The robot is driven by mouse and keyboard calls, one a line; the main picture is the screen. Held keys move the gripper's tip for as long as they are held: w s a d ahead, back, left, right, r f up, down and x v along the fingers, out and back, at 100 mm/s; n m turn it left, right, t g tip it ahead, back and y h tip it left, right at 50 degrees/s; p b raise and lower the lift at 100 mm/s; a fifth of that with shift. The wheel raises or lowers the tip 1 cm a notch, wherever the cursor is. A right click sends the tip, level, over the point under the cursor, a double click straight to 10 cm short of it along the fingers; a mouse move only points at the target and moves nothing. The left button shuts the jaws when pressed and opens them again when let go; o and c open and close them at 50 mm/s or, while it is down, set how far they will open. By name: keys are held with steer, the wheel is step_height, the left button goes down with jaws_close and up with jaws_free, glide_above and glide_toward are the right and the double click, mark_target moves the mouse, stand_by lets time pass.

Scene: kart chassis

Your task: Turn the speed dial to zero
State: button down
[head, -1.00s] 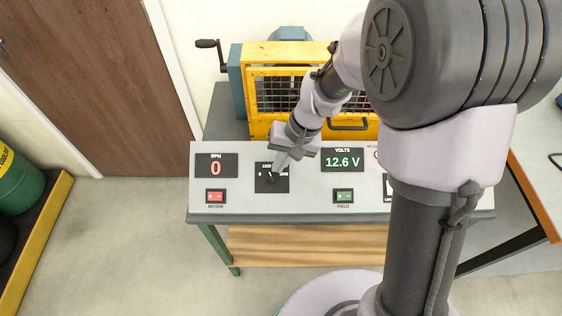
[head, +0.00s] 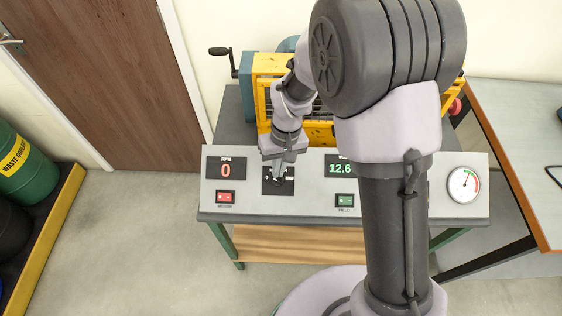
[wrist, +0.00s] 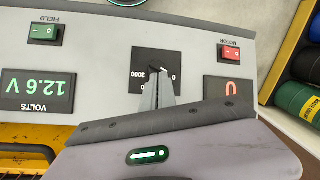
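The speed dial (head: 270,187) is a black square plate on the sloped grey panel, with scale marks from 0 to 3000. It also shows upside down in the wrist view (wrist: 143,66). Its knob is mostly hidden behind my fingers, and I cannot read the pointer clearly. My gripper (head: 278,177) points down at the dial, its fingertips at the knob; its fingers (wrist: 157,84) look close together in the wrist view. I cannot tell whether they grip the knob. The red RPM display (head: 226,169) reads 0.
A red motor switch (head: 225,197) and a green field switch (head: 345,201) sit below the displays. The volts display (wrist: 38,91) reads 12.6 V. A round gauge (head: 464,184) is at the right. A yellow guard (head: 268,66) stands behind the panel.

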steer(key=n+h+p, duration=0.1)
steer(key=a+n+h+p, duration=0.1)
steer(key=n, duration=0.1)
steer(key=shift+s+p, duration=0.1)
steer(key=shift+p, duration=0.3)
steer(key=shift+a, duration=0.1)
steer(key=shift+s+f, duration=0.1)
steer(key=shift+f, duration=0.05)
stand_by(0.4)
